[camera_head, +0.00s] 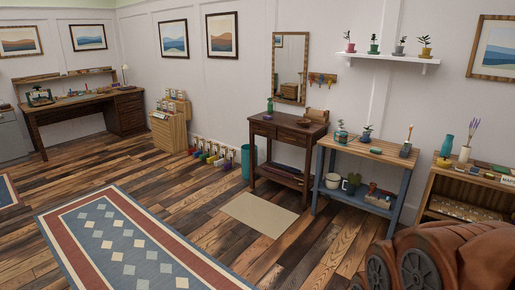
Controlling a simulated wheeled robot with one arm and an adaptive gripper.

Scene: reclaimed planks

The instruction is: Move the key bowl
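A dark wooden console table (289,133) stands against the wall below the mirror. On its top are a slim green and purple vase (269,106), a brown wooden piece (317,115) at the back right, and a small dark item near the right front. The small item may be the key bowl, but it is too small to tell. No bowl with keys can be made out clearly. My gripper is not in view.
A tan mat (259,214) lies before the console, and a patterned rug (130,240) lies to the left. A blue-legged plant bench (362,148) stands right of the console, a teal bin (247,162) left. A large brown form fills the lower right corner.

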